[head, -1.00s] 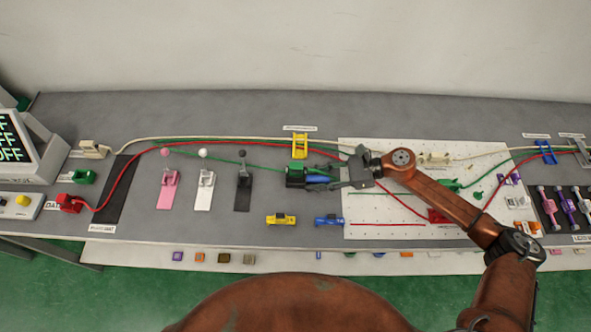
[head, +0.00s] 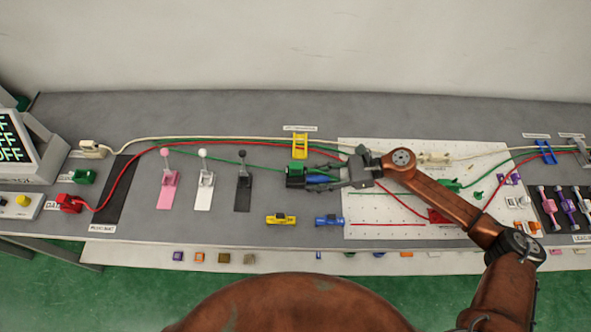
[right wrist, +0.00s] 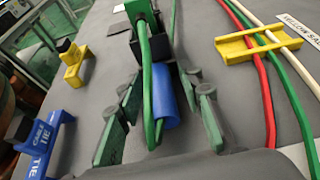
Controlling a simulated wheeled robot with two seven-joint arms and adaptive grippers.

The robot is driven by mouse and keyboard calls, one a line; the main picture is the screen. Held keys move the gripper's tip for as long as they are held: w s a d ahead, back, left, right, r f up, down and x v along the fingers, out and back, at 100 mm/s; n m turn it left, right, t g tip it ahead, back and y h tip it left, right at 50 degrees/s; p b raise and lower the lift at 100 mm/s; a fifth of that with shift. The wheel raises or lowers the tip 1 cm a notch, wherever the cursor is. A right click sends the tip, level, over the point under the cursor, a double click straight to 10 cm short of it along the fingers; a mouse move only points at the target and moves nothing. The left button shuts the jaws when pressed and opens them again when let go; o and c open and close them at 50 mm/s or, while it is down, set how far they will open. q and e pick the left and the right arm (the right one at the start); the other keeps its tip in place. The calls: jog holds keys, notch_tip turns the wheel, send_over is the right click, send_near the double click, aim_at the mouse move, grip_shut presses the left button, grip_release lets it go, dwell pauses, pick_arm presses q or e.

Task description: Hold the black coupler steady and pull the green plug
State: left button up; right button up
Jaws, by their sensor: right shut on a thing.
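The black coupler (right wrist: 164,46) stands ahead of my right gripper (right wrist: 164,80) in the right wrist view. The green plug (right wrist: 139,10) is at its far end, with a green cable running back between my fingers. A blue cylinder (right wrist: 167,108) lies between the fingers beside this cable. In the head view the green plug (head: 293,169) and black coupler (head: 296,183) sit left of my right gripper (head: 318,178). My left gripper is not in view.
A yellow cable clip (head: 300,146) stands behind the coupler, with red, green and white cables passing through it. Yellow (head: 281,219) and blue (head: 329,221) cable-tie pieces lie in front. Pink (head: 168,185), white (head: 204,188) and black (head: 243,188) levers stand at left.

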jog(key=o, duration=1.4)
jog(key=shift+c, duration=0.2)
jog(key=shift+d, duration=0.1)
